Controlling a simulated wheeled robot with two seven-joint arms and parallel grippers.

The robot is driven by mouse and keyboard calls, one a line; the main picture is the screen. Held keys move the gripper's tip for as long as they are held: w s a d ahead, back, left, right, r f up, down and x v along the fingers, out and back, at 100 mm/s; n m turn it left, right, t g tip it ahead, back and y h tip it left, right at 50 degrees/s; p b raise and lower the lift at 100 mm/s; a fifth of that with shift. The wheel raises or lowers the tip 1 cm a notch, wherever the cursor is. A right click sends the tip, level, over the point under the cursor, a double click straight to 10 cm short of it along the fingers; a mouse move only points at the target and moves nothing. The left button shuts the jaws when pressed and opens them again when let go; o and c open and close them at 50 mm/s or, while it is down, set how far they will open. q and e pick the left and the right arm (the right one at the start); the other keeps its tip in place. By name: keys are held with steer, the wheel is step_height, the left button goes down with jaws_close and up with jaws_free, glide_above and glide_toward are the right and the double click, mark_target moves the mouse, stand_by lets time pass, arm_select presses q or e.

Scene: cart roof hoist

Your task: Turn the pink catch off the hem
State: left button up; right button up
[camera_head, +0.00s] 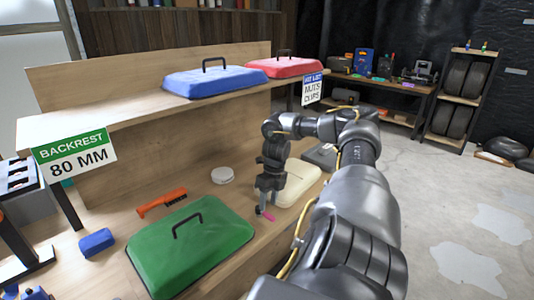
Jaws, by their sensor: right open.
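The small pink catch (266,214) shows just below my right gripper, by the near left edge of a cream cover (302,184) on the lower bench top. My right gripper (266,205) points down over the catch with its jaws open. The fingers hide part of the catch, and I cannot tell whether they touch it. The hem is too small and too covered to make out. Dark parts at the bottom left corner may be my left gripper (36,294); its jaws are not clear.
A green lid (190,246) with a black handle, an orange brush (162,202), a white disc (222,175) and a blue block (97,242) lie on the lower top. The shelf above bears blue (215,82) and red (285,67) lids. Open floor lies right.

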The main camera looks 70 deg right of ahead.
step_height(320, 180, up, 7)
steer(key=d, duration=0.1)
steer(key=shift+s+d, duration=0.15)
steer(key=shift+s, duration=0.1)
stand_by(0.6)
